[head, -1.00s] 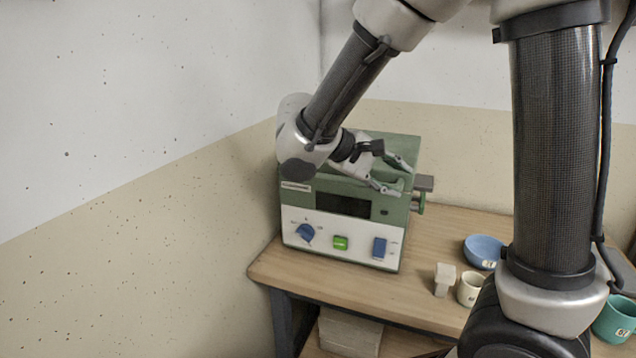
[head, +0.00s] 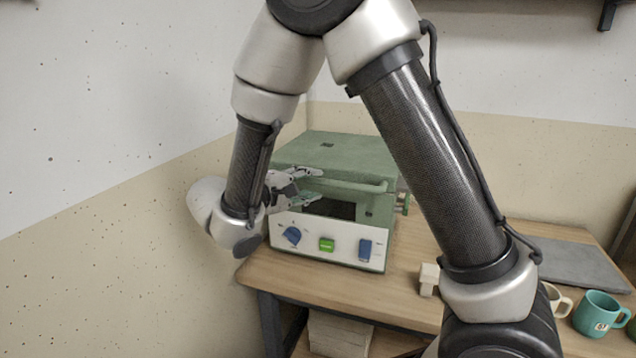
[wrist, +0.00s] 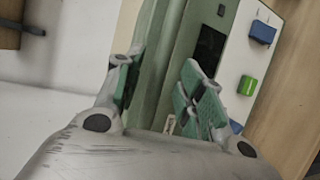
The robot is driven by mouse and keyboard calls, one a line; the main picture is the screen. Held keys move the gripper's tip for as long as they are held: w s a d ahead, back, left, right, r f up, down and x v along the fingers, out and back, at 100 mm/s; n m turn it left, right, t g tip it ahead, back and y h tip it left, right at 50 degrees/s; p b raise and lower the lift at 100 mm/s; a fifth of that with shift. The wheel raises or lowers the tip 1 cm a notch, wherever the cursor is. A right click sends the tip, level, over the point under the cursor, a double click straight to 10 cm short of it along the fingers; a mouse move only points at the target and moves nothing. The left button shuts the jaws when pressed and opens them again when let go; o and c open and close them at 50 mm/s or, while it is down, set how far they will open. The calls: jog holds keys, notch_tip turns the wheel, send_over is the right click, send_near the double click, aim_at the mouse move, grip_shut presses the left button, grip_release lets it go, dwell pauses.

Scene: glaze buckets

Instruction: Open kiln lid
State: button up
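The kiln (head: 378,221) is a green box on the table, with a white front panel. Its green lid (head: 345,152) looks down, and a green handle bar (head: 365,187) runs along its upper front. My gripper (head: 317,185) is at the front left of the lid, fingers pointing right, one above the other at about the handle's height. It is open. In the wrist view the two fingers (wrist: 162,92) stand apart with green kiln surface beyond them. I cannot tell whether the handle's left end lies between them or whether they touch it.
The panel has a blue dial (head: 292,236), green button (head: 327,244) and blue switch (head: 365,249). A small pale block (head: 429,279) stands right of the kiln on the wooden table (head: 330,288). A teal mug (head: 597,314) and a grey slab (head: 570,264) are farther right. A wall is close on the left.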

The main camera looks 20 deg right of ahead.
aim_at(315, 182)
jog(key=shift+x, duration=2.05)
grip_shut()
